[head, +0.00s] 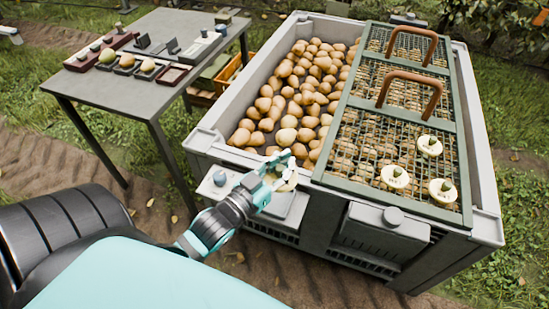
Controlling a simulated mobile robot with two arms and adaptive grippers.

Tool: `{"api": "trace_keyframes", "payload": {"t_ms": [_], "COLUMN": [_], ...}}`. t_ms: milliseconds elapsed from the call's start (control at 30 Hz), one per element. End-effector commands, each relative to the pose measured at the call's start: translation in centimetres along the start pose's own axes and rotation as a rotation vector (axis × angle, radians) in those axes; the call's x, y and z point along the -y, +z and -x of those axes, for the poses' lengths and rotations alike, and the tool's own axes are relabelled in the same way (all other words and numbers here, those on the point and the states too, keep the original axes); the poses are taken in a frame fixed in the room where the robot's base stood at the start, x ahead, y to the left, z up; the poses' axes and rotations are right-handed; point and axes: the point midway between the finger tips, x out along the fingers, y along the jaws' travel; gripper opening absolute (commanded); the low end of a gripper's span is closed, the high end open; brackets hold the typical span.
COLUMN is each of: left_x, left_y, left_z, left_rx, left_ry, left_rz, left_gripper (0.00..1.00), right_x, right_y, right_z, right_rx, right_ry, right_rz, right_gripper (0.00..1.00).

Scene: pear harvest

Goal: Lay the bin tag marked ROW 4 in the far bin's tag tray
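Three round cream tags with dark green knobs lie on the mesh lid: a back one (430,145), a left one (396,178) and a right one (443,191). No writing on them is readable. My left gripper (278,169) is over the front edge of the pear bin (222,140), above a small grey tray (292,212). A pale round thing (290,181) shows at its fingertips, partly hidden by them. I cannot tell if it is gripped. My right gripper is not in view.
The mesh lid (366,120) with two brown handles covers the bin's right half. Loose pears (290,105) fill the open left half. A closed grey box (385,228) is on the bin's front. A grey table (150,85) with small trays and blocks stands at left.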

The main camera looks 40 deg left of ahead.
Motion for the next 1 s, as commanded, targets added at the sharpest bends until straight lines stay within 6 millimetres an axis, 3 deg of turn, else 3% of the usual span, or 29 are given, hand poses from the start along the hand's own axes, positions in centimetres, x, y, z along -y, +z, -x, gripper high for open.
{"api": "trace_keyframes", "payload": {"t_ms": [33,133,400,767,1000], "left_x": [0.7,2.0,3.7,3.8,3.7], "left_y": [2.8,4.7,6.9,11.9,13.9], "left_z": [-0.6,-1.4,-2.5,-2.5,-2.5], "left_rx": [-0.002,-0.003,-0.002,-0.001,-0.001], "left_ry": [0.006,0.010,0.013,0.013,0.013], "left_rz": [-0.007,-0.009,-0.009,-0.008,-0.007], "left_gripper": [0.00,0.00,0.00,0.00,0.00], "right_x": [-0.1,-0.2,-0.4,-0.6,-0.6], "right_y": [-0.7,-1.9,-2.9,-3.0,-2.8], "right_z": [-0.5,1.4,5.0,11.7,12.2], "right_rx": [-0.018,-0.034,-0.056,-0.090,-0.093], "right_ry": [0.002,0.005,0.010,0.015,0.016], "right_rz": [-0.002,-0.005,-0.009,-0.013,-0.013], "right_gripper": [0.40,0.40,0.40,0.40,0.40]}}
